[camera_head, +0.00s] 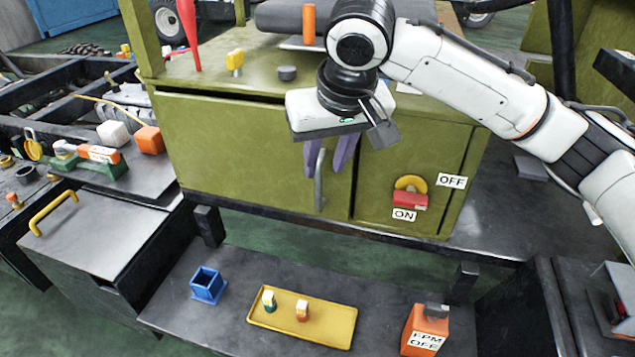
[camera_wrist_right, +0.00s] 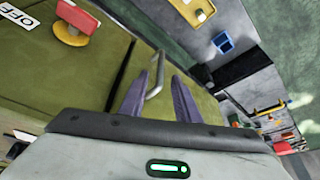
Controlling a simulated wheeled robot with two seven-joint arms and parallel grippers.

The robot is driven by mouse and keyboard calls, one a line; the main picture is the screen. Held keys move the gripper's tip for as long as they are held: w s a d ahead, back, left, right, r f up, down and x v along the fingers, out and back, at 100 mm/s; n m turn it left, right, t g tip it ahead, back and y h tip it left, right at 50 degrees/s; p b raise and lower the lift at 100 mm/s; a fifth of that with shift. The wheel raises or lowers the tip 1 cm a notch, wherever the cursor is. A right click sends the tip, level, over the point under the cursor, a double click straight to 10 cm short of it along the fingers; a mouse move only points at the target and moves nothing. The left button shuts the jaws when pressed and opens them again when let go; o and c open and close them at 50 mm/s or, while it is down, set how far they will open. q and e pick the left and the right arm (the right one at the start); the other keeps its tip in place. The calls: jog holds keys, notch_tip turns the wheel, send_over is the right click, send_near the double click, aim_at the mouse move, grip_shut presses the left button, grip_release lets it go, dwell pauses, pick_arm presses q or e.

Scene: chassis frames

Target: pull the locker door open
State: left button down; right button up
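The locker is an olive-green cabinet whose wide left door (camera_head: 235,150) looks closed in the head view. A grey vertical bar handle (camera_head: 320,182) sits near the door's right edge. My right gripper (camera_head: 328,172) is in front of the door at the handle, its purple fingers pointing down. In the right wrist view the fingers are apart (camera_wrist_right: 157,78), and the handle (camera_wrist_right: 155,82) shows between them, near their tips. I cannot tell whether either finger touches it. My left gripper is in neither view.
Right of the door is a panel with a red-and-yellow switch (camera_head: 409,195) and ON and OFF labels. Below, a dark bench holds a blue square cup (camera_head: 207,285), a yellow tray (camera_head: 335,327) and an orange box (camera_head: 424,328). A drawer unit with a yellow handle (camera_head: 54,212) stands left.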

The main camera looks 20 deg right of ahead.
aim_at(319, 182)
jog(key=x, duration=0.8)
jog(key=shift+w+f+b, duration=0.1)
jog(key=shift+f+b, duration=0.1)
jog(key=shift+b, duration=0.15)
jog(key=shift+a, duration=0.1)
grip_shut()
